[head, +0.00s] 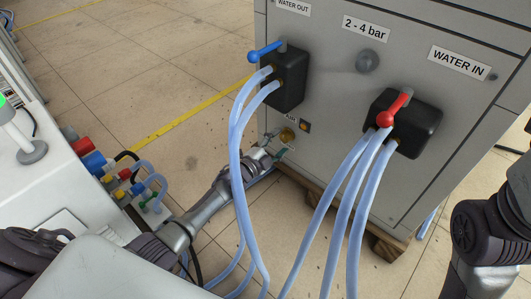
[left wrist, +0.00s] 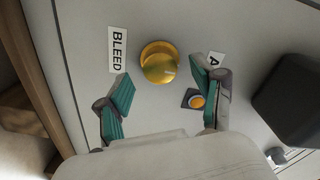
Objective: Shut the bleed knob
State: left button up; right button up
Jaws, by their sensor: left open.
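The bleed knob (head: 287,135) is a round, brass-yellow knob low on the front of the grey cabinet. In the left wrist view the knob (left wrist: 160,63) sits beside the BLEED label (left wrist: 118,50). My left gripper (head: 277,144) is close in front of the knob, with its fingers spread. In the left wrist view the gripper's teal finger pads (left wrist: 164,88) stand on either side, with the knob just beyond the gap between them. Nothing is held. Contact with the knob cannot be told. My right gripper is out of view.
A small orange-centred fitting (left wrist: 197,101) sits close to the right finger. Above are a black valve block with blue lever (head: 265,52) and another with red lever (head: 395,108). Pale blue hoses (head: 238,165) hang across my left forearm.

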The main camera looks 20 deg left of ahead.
pick_arm(q)
jog(key=v, duration=0.9)
jog(key=shift+s, duration=0.25)
jog(key=shift+r, duration=0.1)
